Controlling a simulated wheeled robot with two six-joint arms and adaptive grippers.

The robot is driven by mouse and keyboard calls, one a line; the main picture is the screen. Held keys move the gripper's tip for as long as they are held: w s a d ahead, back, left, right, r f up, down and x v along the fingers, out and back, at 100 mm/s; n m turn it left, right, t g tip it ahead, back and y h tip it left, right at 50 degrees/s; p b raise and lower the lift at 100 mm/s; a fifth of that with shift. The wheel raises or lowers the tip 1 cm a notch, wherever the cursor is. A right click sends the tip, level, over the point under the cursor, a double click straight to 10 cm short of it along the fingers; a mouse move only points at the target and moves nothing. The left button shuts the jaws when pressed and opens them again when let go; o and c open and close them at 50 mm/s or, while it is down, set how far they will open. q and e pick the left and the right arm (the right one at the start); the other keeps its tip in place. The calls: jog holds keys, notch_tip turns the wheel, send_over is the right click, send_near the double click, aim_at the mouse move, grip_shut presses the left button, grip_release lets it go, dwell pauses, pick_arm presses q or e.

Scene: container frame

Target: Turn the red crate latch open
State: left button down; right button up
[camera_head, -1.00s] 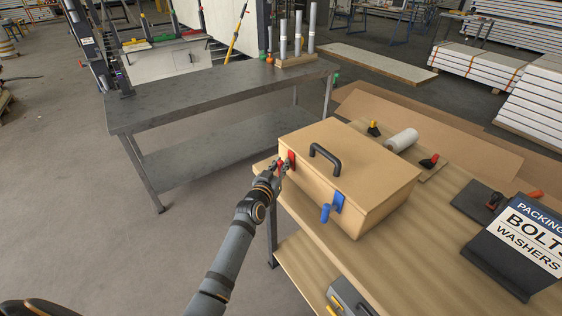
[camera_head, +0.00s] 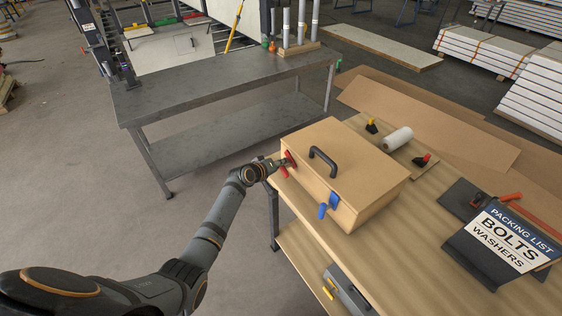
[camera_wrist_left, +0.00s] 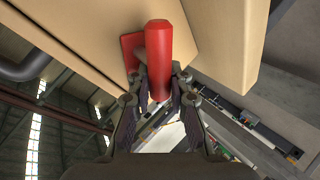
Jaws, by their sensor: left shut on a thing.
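The crate (camera_head: 362,178) is a tan box with a black handle (camera_head: 322,161) on its lid, standing on the wooden workbench. The red latch (camera_head: 284,172) is on its front face near the left end. It also shows in the left wrist view (camera_wrist_left: 158,50) as a red bar on a red plate. My left gripper (camera_head: 279,164) is at the latch, and in the left wrist view its fingers (camera_wrist_left: 158,98) are shut on the lower end of the bar. A blue latch (camera_head: 334,201) is on the same face, further right. My right gripper is not in view.
A grey metal table (camera_head: 220,88) stands behind at left. On the workbench (camera_head: 400,240) are a white roll (camera_head: 397,139), small clamps and a packing list board (camera_head: 503,240). A grey toolbox (camera_head: 347,291) sits below the bench's front edge.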

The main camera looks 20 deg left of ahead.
pick_arm(q)
jog(key=shift+a+f+n+g+h, duration=0.15)
jog(key=shift+f+n+g+h, duration=0.15)
jog(key=shift+n+g+h, duration=0.3)
jog(key=shift+w+f+n+g+h+b, duration=0.1)
jog(key=shift+f+n+g+h+b, duration=0.2)
jog(key=shift+n+g+h+b, duration=0.7)
jog(key=c, duration=1.2)
grip_release()
jog(key=shift+a+r, duration=0.1)
jog(key=v, duration=1.2)
